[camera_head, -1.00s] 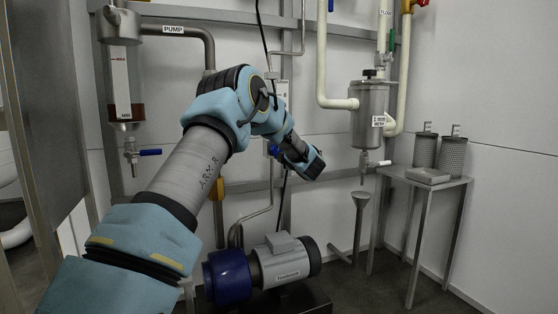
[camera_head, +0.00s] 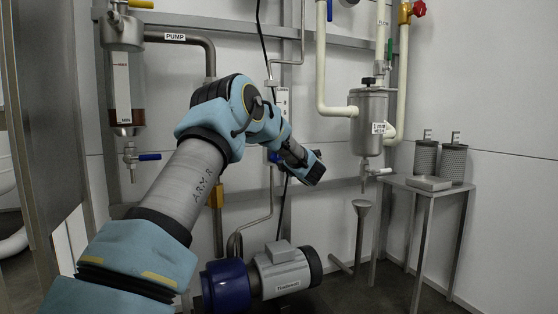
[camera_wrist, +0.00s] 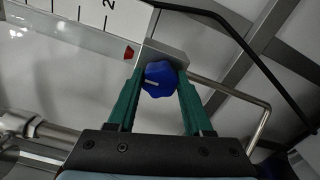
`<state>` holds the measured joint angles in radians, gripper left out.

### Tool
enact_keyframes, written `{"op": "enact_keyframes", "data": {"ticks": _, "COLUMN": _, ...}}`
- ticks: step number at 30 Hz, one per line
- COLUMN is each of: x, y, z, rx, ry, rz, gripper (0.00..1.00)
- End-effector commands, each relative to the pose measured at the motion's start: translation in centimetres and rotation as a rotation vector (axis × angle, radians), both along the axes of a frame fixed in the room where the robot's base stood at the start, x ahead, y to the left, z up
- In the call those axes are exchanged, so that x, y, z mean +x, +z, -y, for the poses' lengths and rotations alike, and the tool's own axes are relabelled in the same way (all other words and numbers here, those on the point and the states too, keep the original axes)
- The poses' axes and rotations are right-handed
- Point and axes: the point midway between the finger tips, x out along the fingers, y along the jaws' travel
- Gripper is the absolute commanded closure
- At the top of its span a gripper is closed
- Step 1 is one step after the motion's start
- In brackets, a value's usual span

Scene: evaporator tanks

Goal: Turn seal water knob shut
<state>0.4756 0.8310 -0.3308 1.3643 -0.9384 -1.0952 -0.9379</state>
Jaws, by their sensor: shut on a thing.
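The blue seal water knob (camera_wrist: 158,80) shows in the wrist view, lobed, with a pale pointer line toward the left. It sits on a grey metal block below a white scale with a red marker (camera_wrist: 129,52). My gripper (camera_wrist: 159,92) has its two green fingers on either side of the knob, shut on it. In the head view my gripper (camera_head: 300,168) is at the wall by the pipe. A bit of the blue knob (camera_head: 273,157) shows beside it there; the fingers are hidden by the wrist.
A pump (camera_head: 285,268) with a blue housing stands below my arm. A strainer tank (camera_head: 370,120) hangs on the wall at right, above a funnel (camera_head: 361,206). A steel table (camera_head: 428,188) with mesh baskets is farther right. A black cable (camera_head: 258,40) hangs near my arm.

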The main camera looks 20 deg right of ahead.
Motion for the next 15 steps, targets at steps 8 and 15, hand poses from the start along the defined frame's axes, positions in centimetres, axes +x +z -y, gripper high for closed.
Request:
{"op": "enact_keyframes", "data": {"ticks": 8, "x": -0.02, "y": -0.13, "z": -0.01, "rx": 0.0, "ry": 0.0, "rz": -0.002, "gripper": 0.25}}
{"op": "enact_keyframes", "data": {"ticks": 15, "x": -0.01, "y": -0.07, "z": -0.01, "rx": 0.0, "ry": 0.001, "rz": -0.001, "gripper": 0.19}}
